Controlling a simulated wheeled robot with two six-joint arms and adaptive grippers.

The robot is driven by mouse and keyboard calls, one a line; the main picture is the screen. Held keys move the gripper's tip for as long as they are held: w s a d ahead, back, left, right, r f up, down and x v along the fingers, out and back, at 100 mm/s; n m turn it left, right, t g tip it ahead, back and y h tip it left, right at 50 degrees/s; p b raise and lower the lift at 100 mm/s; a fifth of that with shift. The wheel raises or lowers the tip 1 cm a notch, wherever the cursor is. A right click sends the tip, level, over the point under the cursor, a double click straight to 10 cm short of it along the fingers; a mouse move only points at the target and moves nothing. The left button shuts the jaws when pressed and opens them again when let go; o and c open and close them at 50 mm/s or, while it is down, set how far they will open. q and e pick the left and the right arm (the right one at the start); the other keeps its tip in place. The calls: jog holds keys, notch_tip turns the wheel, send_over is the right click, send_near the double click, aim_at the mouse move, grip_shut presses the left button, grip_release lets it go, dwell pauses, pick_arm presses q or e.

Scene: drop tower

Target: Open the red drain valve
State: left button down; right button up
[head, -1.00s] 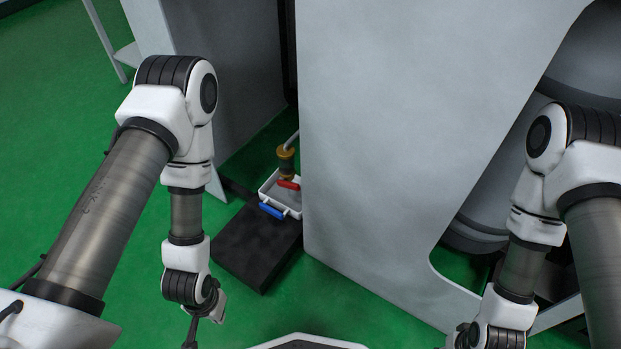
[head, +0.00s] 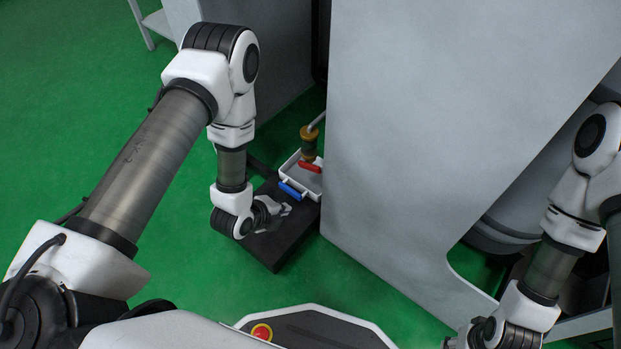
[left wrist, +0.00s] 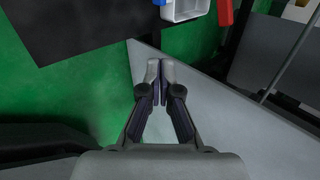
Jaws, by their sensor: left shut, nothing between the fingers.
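The red valve handle (head: 310,166) sits just below a brass-coloured fitting (head: 309,140) on a pipe, above a small white tray (head: 286,170). It also shows at the top of the left wrist view (left wrist: 225,12). A blue handle (head: 290,190) is at the tray's near edge. My left gripper (head: 287,209) is shut and empty, above the black slab in the head view, nearer to me than the blue handle and apart from the red one. Its closed fingertips show in the left wrist view (left wrist: 160,65). My right gripper (head: 455,341) is partly cut off at the bottom edge; its fingers are unclear.
A black slab (head: 278,246) lies on the green floor in front of the tray. A large grey panel (head: 420,130) stands close on the right of the valve. Another grey panel (head: 283,65) stands behind on the left. Green floor is free at the left.

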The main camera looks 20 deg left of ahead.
aim_at(311, 166)
pick_arm(q)
jog(key=w+d+m+t+h, duration=0.1)
jog(key=w+m+t+h, duration=0.4)
jog(key=w+m, duration=0.8)
jog(key=s+a+f+m+y, duration=0.1)
jog(key=s+f+m, duration=0.1)
jog(key=s+f, duration=0.45)
jog(key=b+x, duration=0.2)
jog(key=x, duration=0.1)
jog(key=b+x, duration=0.1)
jog(key=x, duration=0.2)
jog(key=b+x, duration=0.2)
jog(key=x, duration=0.2)
jog(key=shift+a+f+b, duration=0.15)
jog(key=shift+f+b, duration=0.15)
jog(key=shift+f, duration=0.1)
jog(key=r, duration=0.1)
jog(key=a+r, duration=0.1)
jog(key=r, duration=0.1)
jog(key=shift+a+r, duration=0.35)
jog(key=shift+r, duration=0.4)
jog(key=shift+n, duration=0.3)
